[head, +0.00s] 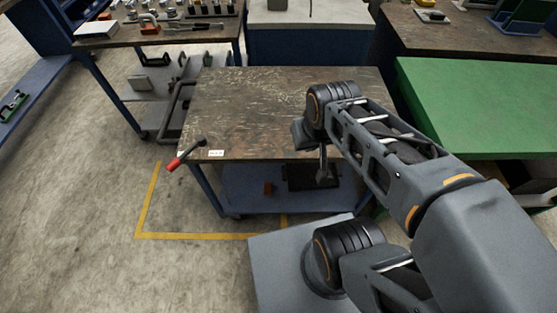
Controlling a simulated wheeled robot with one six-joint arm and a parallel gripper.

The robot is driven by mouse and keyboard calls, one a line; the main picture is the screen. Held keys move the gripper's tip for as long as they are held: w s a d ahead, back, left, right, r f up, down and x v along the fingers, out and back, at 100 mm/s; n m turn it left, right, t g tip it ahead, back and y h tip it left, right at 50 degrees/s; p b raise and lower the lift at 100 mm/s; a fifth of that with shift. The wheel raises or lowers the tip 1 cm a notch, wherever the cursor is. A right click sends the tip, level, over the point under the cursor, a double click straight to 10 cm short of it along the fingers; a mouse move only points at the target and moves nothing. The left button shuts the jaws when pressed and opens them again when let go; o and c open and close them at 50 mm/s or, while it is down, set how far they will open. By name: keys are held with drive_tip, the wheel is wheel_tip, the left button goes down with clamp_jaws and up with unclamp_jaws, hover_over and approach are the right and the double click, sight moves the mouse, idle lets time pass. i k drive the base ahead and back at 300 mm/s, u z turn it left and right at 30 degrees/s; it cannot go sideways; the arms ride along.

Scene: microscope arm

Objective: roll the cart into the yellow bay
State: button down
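The cart (250,105) has a worn dark brown top, a blue frame and a blue lower shelf (245,190). A dark bar handle (173,112) shows at its left end, and a red-gripped lever (183,158) sticks out at its near left corner. Yellow floor lines mark the bay (185,236); its left and near lines show, and the cart stands partly over the marked area. The cart hides the rest of the outline. My gripper (322,176) points down at the cart's near edge, right of the lever. Its fingers are too small and dark to read.
A bench with tools (160,35) stands behind left, close to the cart's handle. A green-topped table (480,105) stands close on the right. Bare concrete floor (75,220) is free at the left.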

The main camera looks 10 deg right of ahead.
sight(245, 116)
drive_tip(key=u, duration=0.25)
drive_tip(key=k, duration=0.35)
drive_tip(key=u, duration=1.65)
drive_tip(key=i, duration=2.2)
drive_tip(key=z, duration=0.5)
